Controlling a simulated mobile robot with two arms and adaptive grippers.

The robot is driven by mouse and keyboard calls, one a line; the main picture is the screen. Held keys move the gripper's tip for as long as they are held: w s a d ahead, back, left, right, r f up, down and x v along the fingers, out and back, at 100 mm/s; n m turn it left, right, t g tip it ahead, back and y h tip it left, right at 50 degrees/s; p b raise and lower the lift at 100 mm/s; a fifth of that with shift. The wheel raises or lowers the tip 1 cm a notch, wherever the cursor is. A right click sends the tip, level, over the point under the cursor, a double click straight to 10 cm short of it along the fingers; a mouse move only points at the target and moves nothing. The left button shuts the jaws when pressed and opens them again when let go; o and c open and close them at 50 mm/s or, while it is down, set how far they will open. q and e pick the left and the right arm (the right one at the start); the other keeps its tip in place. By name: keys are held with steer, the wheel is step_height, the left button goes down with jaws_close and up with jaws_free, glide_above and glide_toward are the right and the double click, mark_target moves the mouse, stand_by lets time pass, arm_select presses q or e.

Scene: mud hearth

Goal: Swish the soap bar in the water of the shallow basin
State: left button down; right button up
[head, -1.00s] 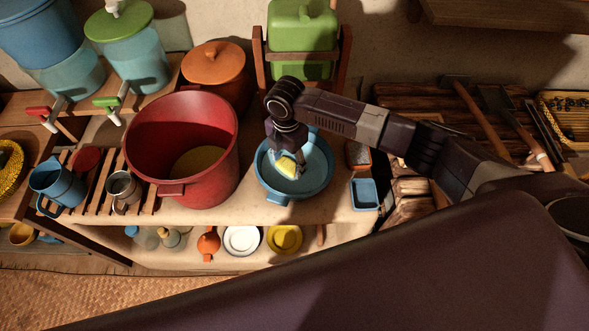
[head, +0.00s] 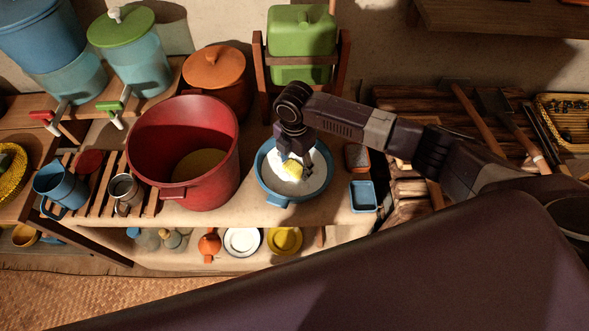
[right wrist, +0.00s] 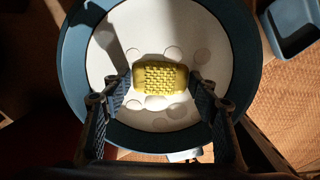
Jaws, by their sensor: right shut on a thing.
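The yellow soap bar (head: 293,169) has a bumpy top face and sits inside the shallow blue basin (head: 276,197). My right gripper (head: 296,160) reaches down into the basin and is shut on the soap bar. In the right wrist view the soap bar (right wrist: 161,77) lies between the two fingertips of the gripper (right wrist: 161,85). White suds (right wrist: 150,42) with round bubbles cover the water inside the rim of the basin (right wrist: 72,70). The soap's underside is hidden. My left gripper is not in view.
A large red pot (head: 150,190) stands close left of the basin. A small blue dish (head: 363,209) is to its right, near the counter edge. A green container (head: 302,45) in a wooden stand is behind. Plates (head: 241,242) lie on the shelf below.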

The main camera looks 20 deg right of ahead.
mark_target(294, 167)
steer(key=shift+r, duration=0.15)
step_height(294, 167, up, 11)
steer(key=p, duration=1.1)
stand_by(0.3)
